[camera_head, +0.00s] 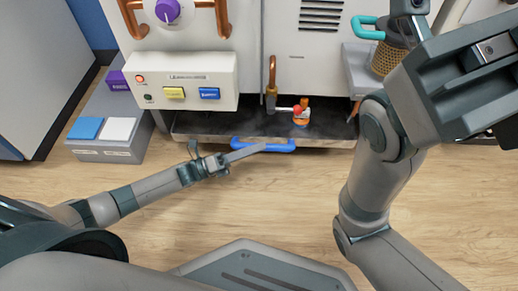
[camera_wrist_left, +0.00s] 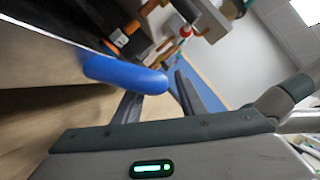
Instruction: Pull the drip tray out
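The drip tray (camera_head: 330,142) is a wide, dark, shallow metal tray at the bottom of the white machine in the head view. A blue bar handle (camera_head: 272,147) sits at the middle of its front edge; it is large in the left wrist view (camera_wrist_left: 125,75). My left gripper (camera_head: 262,148) reaches in from the left with its fingertips at the handle. In the left wrist view its fingers (camera_wrist_left: 157,98) stand apart around the handle's near end; firm contact cannot be told. My right gripper (camera_head: 465,75) is raised at the upper right; its fingertips are not clear.
A small orange-and-white object (camera_head: 301,115) with a red ball beside it stands over the tray. A button box (camera_head: 180,82) juts out above the tray's left part. A grey unit (camera_head: 112,125) stands at left. The wooden floor (camera_head: 270,195) before the tray is clear.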

